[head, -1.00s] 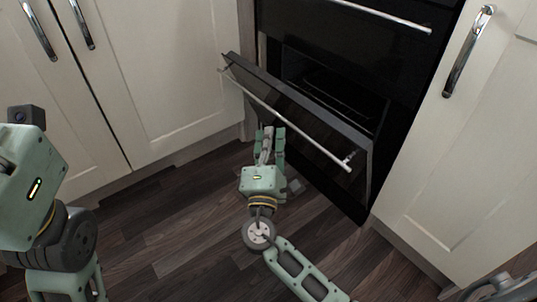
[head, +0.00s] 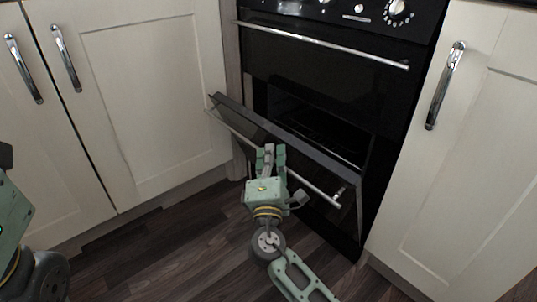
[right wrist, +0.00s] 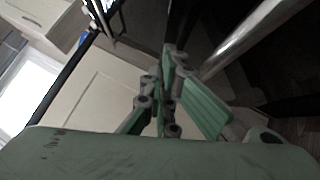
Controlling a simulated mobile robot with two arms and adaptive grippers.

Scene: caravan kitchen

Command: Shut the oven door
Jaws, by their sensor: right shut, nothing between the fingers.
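The oven door (head: 318,159) is the lower black door of the built-in oven. It is hinged at the bottom and stands partly open, tilted outward, with a dark gap to the oven cavity (head: 312,122) above it. Its silver bar handle (head: 313,188) runs along the outer top edge; a silver bar also shows in the right wrist view (right wrist: 243,38). My right gripper (head: 270,150) is shut and empty, at the front of the door by the middle of the handle. I cannot tell whether it touches the door. My left arm shows only at the left edge; its fingers are out of view.
The upper oven door (head: 320,70) is closed, with a silver handle and control knobs (head: 397,8) above. Cream cabinets flank the oven, left (head: 150,90) and right (head: 470,170), with chrome handles. The dark wood floor (head: 150,255) in front is clear.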

